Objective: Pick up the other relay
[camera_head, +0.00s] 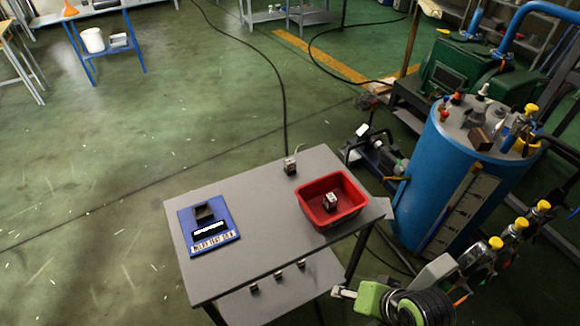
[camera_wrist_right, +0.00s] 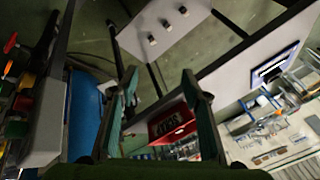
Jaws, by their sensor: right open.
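One small dark relay with a pale top (camera_head: 331,201) sits inside the red bin (camera_head: 364,205) on the grey table (camera_head: 262,205). Another relay (camera_head: 290,166) stands on the tabletop near the far edge, left of the bin. Three small dark pieces (camera_head: 278,275) stand in a row on the lower shelf; they also show in the right wrist view (camera_wrist_right: 165,24). My right gripper (camera_head: 343,293) is off the table's near right corner, open and empty; its spread fingers show in the right wrist view (camera_wrist_right: 160,78), with the red bin (camera_wrist_right: 171,127) beyond. My left gripper is not in view.
A blue board with a black device (camera_head: 209,225) lies on the table's left side. A blue tank (camera_head: 450,175) with fittings and yellow-handled valves (camera_head: 495,243) stands close on the right. A pump (camera_head: 378,158) and cables lie behind the table. The tabletop's middle is clear.

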